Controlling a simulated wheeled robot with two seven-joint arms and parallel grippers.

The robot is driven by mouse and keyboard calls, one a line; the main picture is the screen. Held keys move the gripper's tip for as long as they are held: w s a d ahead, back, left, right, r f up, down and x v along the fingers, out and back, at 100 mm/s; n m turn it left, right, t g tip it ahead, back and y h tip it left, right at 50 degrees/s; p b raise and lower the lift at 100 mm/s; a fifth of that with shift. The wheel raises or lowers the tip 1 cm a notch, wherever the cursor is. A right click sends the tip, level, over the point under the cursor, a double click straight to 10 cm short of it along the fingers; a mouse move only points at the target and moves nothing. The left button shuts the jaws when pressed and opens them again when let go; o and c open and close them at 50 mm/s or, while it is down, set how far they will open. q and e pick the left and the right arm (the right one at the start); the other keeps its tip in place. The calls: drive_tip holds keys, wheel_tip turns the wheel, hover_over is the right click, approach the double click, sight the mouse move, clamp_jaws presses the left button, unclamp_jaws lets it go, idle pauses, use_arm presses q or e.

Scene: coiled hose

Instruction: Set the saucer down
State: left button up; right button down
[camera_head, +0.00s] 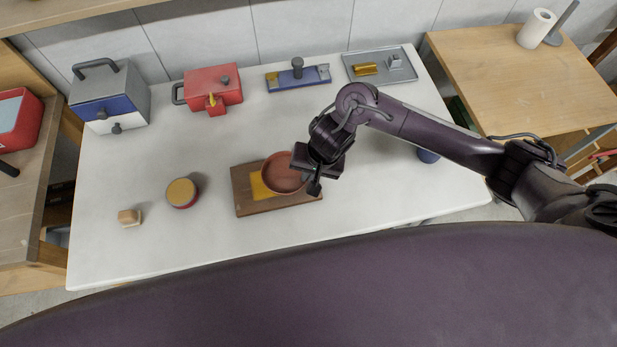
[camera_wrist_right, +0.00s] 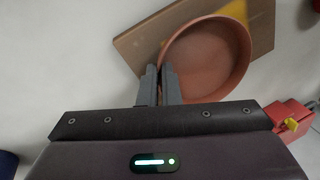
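The saucer (camera_head: 284,174) is a round terracotta dish with a raised rim. In the head view it is over the right part of a wooden board (camera_head: 243,202) with a yellow patch. My right gripper (camera_head: 308,178) is at the saucer's right edge. In the right wrist view the two grey fingers (camera_wrist_right: 159,84) are close together on the rim of the saucer (camera_wrist_right: 208,58), one on each side of its wall. I cannot tell whether the saucer touches the board. My left gripper is not in view.
A round yellow-topped container (camera_head: 182,193) and a small wooden block (camera_head: 129,217) stand left of the board. A blue-grey box (camera_head: 112,98), a red box (camera_head: 213,87), a blue tray (camera_head: 298,78) and a grey tray (camera_head: 380,66) line the back. The table front is clear.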

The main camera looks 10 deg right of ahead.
drive_tip(key=shift+d+x, duration=0.25)
drive_tip(key=shift+x, duration=0.75)
drive_tip(key=shift+f, duration=0.15)
drive_tip(key=shift+s, duration=0.1)
drive_tip(key=c, duration=1.6)
unclamp_jaws()
drive_tip(key=shift+f, duration=0.1)
drive_tip(key=shift+c, duration=0.2)
drive_tip(key=p+v, duration=0.3)
drive_tip(key=v, duration=0.9)
